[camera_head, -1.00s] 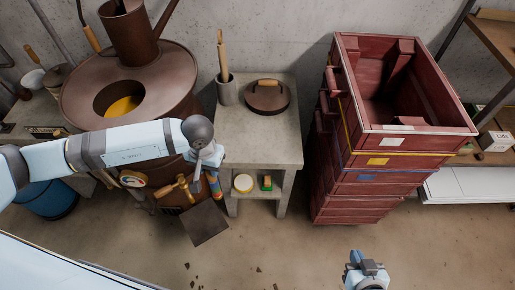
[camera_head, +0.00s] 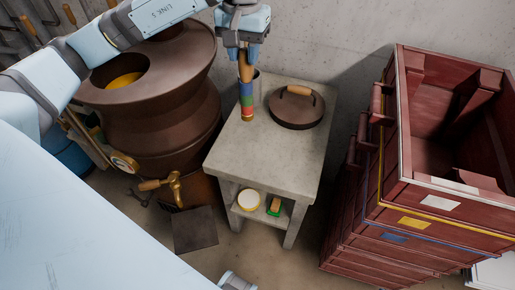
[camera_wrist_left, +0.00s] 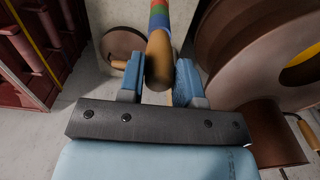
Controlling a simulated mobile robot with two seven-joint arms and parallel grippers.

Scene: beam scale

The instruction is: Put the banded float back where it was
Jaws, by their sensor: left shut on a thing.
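The banded float (camera_head: 246,92) is a wooden-coloured stick with blue, green and red bands. My left gripper (camera_head: 244,48) is shut on its upper end and holds it upright over the left part of the small concrete table (camera_head: 298,150). Whether its lower end touches the tabletop I cannot tell. In the left wrist view the float (camera_wrist_left: 160,52) sits between the two blue fingers (camera_wrist_left: 158,80), its bands pointing away. A grey cup (camera_head: 257,84) stands just behind the float, mostly hidden. Only a bit of my right gripper (camera_head: 236,283) shows at the bottom edge.
A brown lid (camera_head: 296,108) with a wooden handle lies on the table, right of the float. A big brown vessel (camera_head: 160,105) with a tap stands close on the left. Red stacked crates (camera_head: 400,200) stand on the right. The table's front part is clear.

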